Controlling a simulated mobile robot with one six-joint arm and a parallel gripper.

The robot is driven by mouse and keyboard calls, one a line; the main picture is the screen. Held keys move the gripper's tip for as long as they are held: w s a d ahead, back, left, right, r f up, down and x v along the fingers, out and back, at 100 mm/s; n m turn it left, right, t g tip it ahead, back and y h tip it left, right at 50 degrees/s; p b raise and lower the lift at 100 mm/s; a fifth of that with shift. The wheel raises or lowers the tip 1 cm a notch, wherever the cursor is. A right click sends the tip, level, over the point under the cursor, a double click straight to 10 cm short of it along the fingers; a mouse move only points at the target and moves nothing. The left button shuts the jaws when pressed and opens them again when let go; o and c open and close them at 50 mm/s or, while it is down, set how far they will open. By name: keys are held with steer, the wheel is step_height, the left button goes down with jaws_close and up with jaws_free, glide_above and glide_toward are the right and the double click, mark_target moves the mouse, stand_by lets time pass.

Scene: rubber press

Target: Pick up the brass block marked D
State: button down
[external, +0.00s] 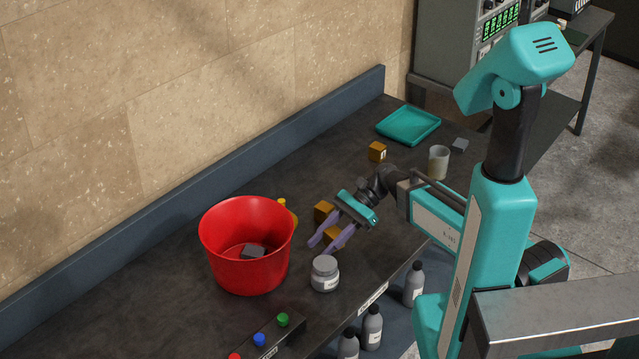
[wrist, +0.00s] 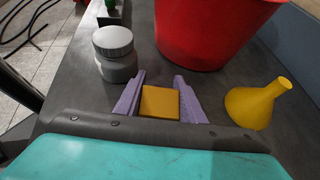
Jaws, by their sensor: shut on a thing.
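My gripper (external: 322,241) is low over the bench, its purple fingers on either side of a brass block (external: 333,233). In the wrist view the fingers (wrist: 160,82) are shut on this brass block (wrist: 160,103), whose plain top faces the camera. No letter on it can be read, so I cannot tell if it is D. A second brass block (external: 323,211) sits just behind my gripper, partly hidden by it. A third brass block (external: 377,151), with a pale mark too small to read, sits farther back.
A red tub (external: 245,272) with a grey block inside stands left of my gripper. A grey jar (external: 325,276) stands close in front. A yellow funnel (wrist: 255,103) lies near the tub. A cup (external: 438,162), grey block (external: 460,145) and teal tray (external: 408,125) are at the back.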

step_height(320, 180, up, 8)
steer(key=b, duration=0.1)
steer(key=shift+b, duration=0.35)
steer(key=shift+r, duration=0.1)
